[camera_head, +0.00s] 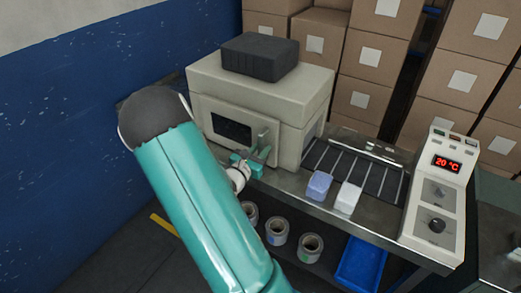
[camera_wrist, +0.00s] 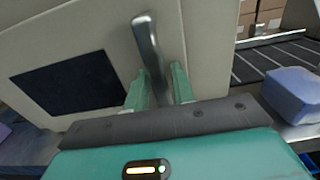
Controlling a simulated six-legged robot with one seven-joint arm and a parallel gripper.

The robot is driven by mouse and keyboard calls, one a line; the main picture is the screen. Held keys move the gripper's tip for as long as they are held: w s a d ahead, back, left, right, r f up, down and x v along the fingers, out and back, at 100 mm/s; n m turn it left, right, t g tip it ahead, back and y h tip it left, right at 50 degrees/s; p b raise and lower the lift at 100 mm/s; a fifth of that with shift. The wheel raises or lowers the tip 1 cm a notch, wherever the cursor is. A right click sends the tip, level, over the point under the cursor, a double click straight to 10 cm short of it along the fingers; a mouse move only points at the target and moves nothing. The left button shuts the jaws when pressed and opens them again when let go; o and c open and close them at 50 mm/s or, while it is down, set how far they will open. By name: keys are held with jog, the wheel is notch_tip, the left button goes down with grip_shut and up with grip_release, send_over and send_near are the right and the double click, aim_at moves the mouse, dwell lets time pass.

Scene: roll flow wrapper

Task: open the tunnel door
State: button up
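The cream tunnel (camera_head: 270,95) stands on the conveyor table. Its door (camera_head: 213,113), with a dark window, is on the side facing me and looks shut. The window also shows at the left in the wrist view (camera_wrist: 70,75). The metal door handle (camera_wrist: 148,45) stands upright near the door's right edge; it is small in the head view (camera_head: 264,137). My gripper (camera_wrist: 160,88) is at the handle's lower part, with a green finger close on each side. It looks shut on the handle, though the contact is partly hidden. My teal arm covers part of the head view.
A dark block (camera_head: 260,57) lies on the tunnel. A blue pack (camera_head: 319,185) and a white pack (camera_head: 347,197) sit on the belt to the right. A control panel (camera_head: 437,195) reads 20 °C. Rolls (camera_head: 277,232) and a blue bin (camera_head: 361,264) are below.

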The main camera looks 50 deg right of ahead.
grip_shut()
jog(key=shift+a, duration=0.1)
